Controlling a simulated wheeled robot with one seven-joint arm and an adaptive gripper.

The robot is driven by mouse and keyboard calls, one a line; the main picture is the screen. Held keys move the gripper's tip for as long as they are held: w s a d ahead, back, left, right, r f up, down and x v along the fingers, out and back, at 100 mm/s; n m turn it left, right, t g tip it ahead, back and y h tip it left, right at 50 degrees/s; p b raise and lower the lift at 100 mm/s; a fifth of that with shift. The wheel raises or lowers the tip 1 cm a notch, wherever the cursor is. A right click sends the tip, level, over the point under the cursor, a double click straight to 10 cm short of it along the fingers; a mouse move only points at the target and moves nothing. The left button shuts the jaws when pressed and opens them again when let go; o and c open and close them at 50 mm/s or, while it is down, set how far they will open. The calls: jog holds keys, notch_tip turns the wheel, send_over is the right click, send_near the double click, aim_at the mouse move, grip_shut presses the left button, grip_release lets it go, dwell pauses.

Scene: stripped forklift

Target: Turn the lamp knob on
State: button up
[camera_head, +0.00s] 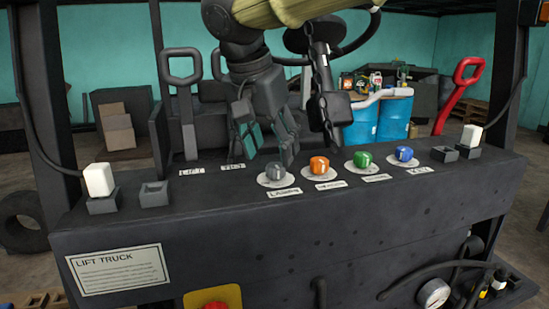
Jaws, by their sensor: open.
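The lamp knob (276,173) is a grey knob on a pale round plate, the leftmost of a row on the dark console. A label (285,193) that appears to read "LAMPS" is in front of it. My gripper (271,157) points down just above and behind the grey knob. Its two dark fingers with teal pads are apart, with nothing visible between them. The fingertips seem close to the knob but not around it; whether they touch it is unclear.
Orange (319,166), green (363,160) and blue (404,154) knobs continue the row rightward. A grey lever handle (182,90) rises at left. White plugs on cables (98,180) (471,136) sit at both console ends.

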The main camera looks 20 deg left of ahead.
aim_at(277, 164)
jog(key=shift+w+d+f, duration=0.1)
jog(key=shift+w+f, duration=0.7)
jog(key=shift+f, duration=0.1)
jog(key=shift+w+f, duration=0.15)
jog(key=shift+f, duration=0.25)
jog(key=shift+s+f, duration=0.2)
jog(key=shift+s, duration=0.35)
jog(key=shift+d+f, duration=0.1)
jog(key=shift+f, duration=0.1)
jog(key=shift+w+f, duration=0.3)
jog(key=shift+w, duration=0.3)
jog(key=shift+s+r, duration=0.15)
jog(key=shift+s, duration=0.15)
jog(key=shift+c, duration=1)
jog(key=c, duration=0.8)
